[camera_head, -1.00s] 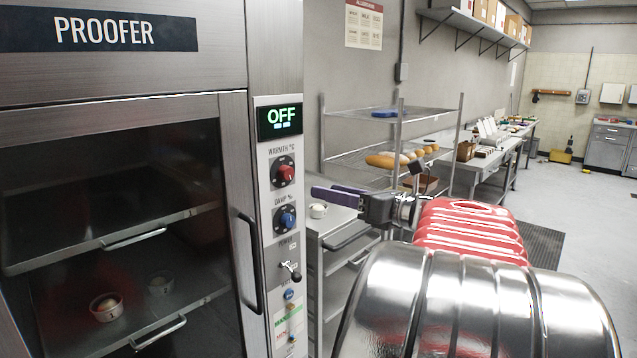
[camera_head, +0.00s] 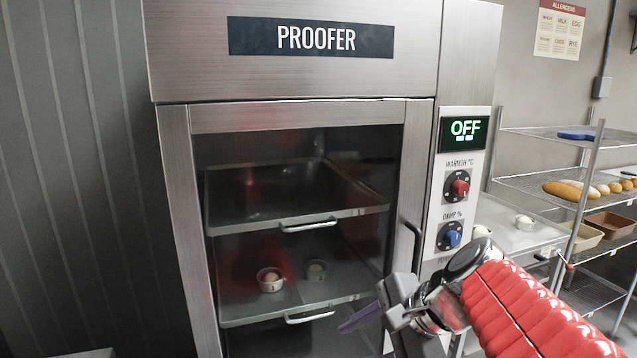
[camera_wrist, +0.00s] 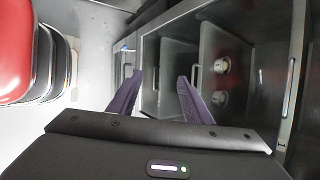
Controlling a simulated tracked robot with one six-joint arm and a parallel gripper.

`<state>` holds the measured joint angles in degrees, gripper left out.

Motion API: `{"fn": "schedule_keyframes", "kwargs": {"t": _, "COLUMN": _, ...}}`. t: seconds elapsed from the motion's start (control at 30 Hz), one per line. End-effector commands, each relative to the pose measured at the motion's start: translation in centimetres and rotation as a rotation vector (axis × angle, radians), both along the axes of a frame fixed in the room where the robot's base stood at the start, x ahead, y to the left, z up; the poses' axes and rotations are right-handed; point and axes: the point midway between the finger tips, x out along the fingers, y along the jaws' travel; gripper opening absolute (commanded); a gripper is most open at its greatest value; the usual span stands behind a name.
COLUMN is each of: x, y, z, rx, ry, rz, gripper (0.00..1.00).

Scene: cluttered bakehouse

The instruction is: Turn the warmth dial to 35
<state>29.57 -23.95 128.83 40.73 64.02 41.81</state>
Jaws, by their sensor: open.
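The warmth dial (camera_head: 459,187) is a red knob on a dark round plate, on the proofer's pale control panel at the right of the head view. The display (camera_head: 465,128) above it reads OFF. The blue damp dial (camera_head: 452,237) sits just below. My gripper (camera_head: 362,318) is open and empty, low in front of the proofer door, below and left of the dials and apart from them. In the wrist view its two purple fingers (camera_wrist: 158,92) are spread, with the proofer's inside beyond them. The dials do not show in the wrist view. My arm hides the lower control panel.
The proofer door (camera_head: 172,180) is glazed, with a dark upright handle (camera_head: 411,250) beside the panel. Small bowls (camera_head: 270,279) stand on a shelf inside. A wire rack (camera_head: 545,131) with bread stands at right.

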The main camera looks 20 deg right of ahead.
Motion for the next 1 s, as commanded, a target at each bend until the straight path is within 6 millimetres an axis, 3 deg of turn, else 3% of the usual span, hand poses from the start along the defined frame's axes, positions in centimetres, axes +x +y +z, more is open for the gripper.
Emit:
{"fn": "schedule_keyframes", "kwargs": {"t": 0.03, "x": -0.9, "y": 1.1, "z": -0.6, "rx": -0.076, "ry": -0.011, "rz": 0.087, "gripper": 0.45}}
{"fn": "schedule_keyframes", "kwargs": {"t": 0.23, "x": -4.3, "y": 3.2, "z": -3.1, "rx": -0.407, "ry": -0.075, "rz": 0.449, "gripper": 0.45}}
{"fn": "schedule_keyframes", "kwargs": {"t": 0.6, "x": -8.2, "y": 4.0, "z": -5.5, "rx": -0.961, "ry": -0.227, "rz": 1.09, "gripper": 0.45}}
{"fn": "schedule_keyframes", "kwargs": {"t": 0.77, "x": -8.6, "y": 3.8, "z": -5.7, "rx": -1.067, "ry": -0.253, "rz": 1.205, "gripper": 0.45}}
{"fn": "schedule_keyframes", "kwargs": {"t": 1.0, "x": -8.6, "y": 3.7, "z": -5.7, "rx": -1.082, "ry": -0.255, "rz": 1.221, "gripper": 0.45}}
